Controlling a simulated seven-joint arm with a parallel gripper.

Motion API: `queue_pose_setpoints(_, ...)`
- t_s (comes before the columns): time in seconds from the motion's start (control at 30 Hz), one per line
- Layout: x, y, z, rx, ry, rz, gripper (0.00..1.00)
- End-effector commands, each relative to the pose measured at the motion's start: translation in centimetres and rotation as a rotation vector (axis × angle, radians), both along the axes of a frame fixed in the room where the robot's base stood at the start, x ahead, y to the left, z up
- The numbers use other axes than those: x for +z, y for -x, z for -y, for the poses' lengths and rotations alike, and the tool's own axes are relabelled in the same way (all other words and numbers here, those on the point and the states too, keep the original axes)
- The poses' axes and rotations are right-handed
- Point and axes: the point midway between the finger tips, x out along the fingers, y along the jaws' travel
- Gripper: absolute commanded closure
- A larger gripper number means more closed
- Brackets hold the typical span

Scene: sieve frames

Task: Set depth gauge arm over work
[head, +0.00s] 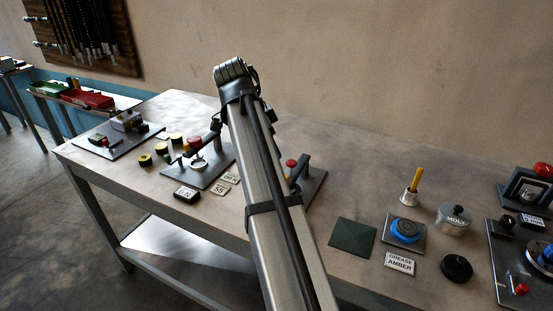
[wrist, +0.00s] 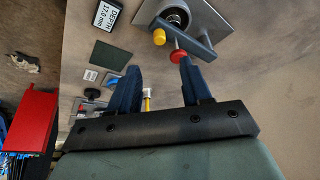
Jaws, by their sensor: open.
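The depth gauge station is a grey plate (wrist: 212,14) in the wrist view. It bears a dark round part (wrist: 178,15), a grey bar-like arm (wrist: 199,46), a yellow knob (wrist: 159,37) and a red knob (wrist: 179,57). A "DEPTH 17.0 mm" label (wrist: 108,17) lies beside it. My gripper (wrist: 160,68) is open and empty, its two blue fingers spread. The red knob shows close to the right fingertip; I cannot tell whether they touch. In the head view, my arm partly hides the station's plate (head: 317,186) and red knob (head: 291,163); my gripper is not visible there.
A dark green pad (head: 353,235), a blue-topped part (head: 405,230), a "GREASE AMBER" card (head: 400,263) and a metal "MOLY" tin (head: 454,220) stand to the right. Another plate with knobs (head: 207,174) is to the left. A red bin (wrist: 33,122) shows in the wrist view.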

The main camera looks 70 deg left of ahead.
Motion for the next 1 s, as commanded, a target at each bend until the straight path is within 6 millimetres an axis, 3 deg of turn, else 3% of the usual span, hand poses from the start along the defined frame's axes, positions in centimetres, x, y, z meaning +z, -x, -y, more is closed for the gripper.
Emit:
queue_pose_setpoints(0.1,1.6,0.7,-0.1,0.002,-0.001,0.000,0.52)
queue_pose_setpoints(0.3,2.7,1.2,0.0,0.001,-0.001,0.000,0.52)
queue_pose_setpoints(1.0,2.8,0.8,0.0,-0.001,-0.001,0.002,0.52)
